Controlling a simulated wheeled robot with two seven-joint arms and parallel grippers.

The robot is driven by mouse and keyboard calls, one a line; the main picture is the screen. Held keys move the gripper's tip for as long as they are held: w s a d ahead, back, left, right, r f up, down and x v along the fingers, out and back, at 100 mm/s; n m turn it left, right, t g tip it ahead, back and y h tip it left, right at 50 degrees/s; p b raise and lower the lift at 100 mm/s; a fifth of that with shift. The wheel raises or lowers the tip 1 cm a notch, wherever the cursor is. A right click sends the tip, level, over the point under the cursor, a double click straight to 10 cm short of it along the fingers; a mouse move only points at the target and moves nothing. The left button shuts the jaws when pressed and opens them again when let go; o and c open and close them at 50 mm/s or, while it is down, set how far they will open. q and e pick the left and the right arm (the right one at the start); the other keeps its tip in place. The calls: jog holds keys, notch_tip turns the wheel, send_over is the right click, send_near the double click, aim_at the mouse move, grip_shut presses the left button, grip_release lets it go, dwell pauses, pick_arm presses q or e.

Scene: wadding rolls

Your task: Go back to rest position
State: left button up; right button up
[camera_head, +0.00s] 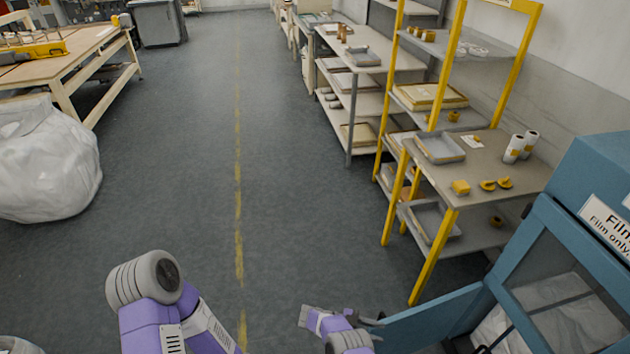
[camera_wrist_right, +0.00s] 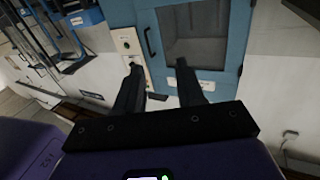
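My right gripper (camera_head: 372,320) shows at the bottom of the head view, beside the open flap of a blue bin. In the right wrist view, my right gripper (camera_wrist_right: 158,70) has its two dark fingers spread apart with nothing between them. My left arm (camera_head: 165,315) shows at the bottom left of the head view as a bent purple and grey piece; its gripper is out of view.
The blue bin (camera_head: 592,180) labelled "Film only" stands at right, its flap (camera_head: 430,318) swung out, with whitish film inside. A yellow-framed shelf (camera_head: 505,190) holds white rolls (camera_head: 514,148). A white bag (camera_head: 45,165) stands left. The central floor (camera_head: 300,170) is clear.

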jog(key=w+d+t, duration=0.1)
jog(key=w+d+n+t, duration=0.1)
jog(key=w, duration=0.1)
jog(key=w+d+n+t, duration=0.1)
jog(key=w, duration=0.1)
jog(key=shift+w+d+f, duration=0.2)
jog(key=w+d+f+n+t+y, duration=0.2)
jog(key=w+n+t+y, duration=0.4)
jog(key=n+t+y, duration=0.15)
jog(key=s+a+r+n+g+y, duration=0.25)
jog(key=s+a+y, duration=0.25)
jog(key=s, duration=0.5)
jog(key=s+a+r+n+g+y, duration=0.25)
jog(key=s+a+y, duration=0.2)
jog(key=s, duration=0.45)
jog(key=s+a+r+n+g+y, duration=0.1)
jog(key=s+a+n+y, duration=0.35)
jog(key=s, duration=0.55)
pick_arm(q)
notch_tip(320, 180, down, 13)
jog(key=w+b, duration=0.1)
jog(key=b, duration=1.1)
jog(key=shift+r+b, duration=0.2)
jog(key=shift+b, duration=0.1)
pick_arm(e)
notch_tip(320, 180, down, 13)
jog(key=w, duration=0.1)
jog(key=shift+m, duration=0.4)
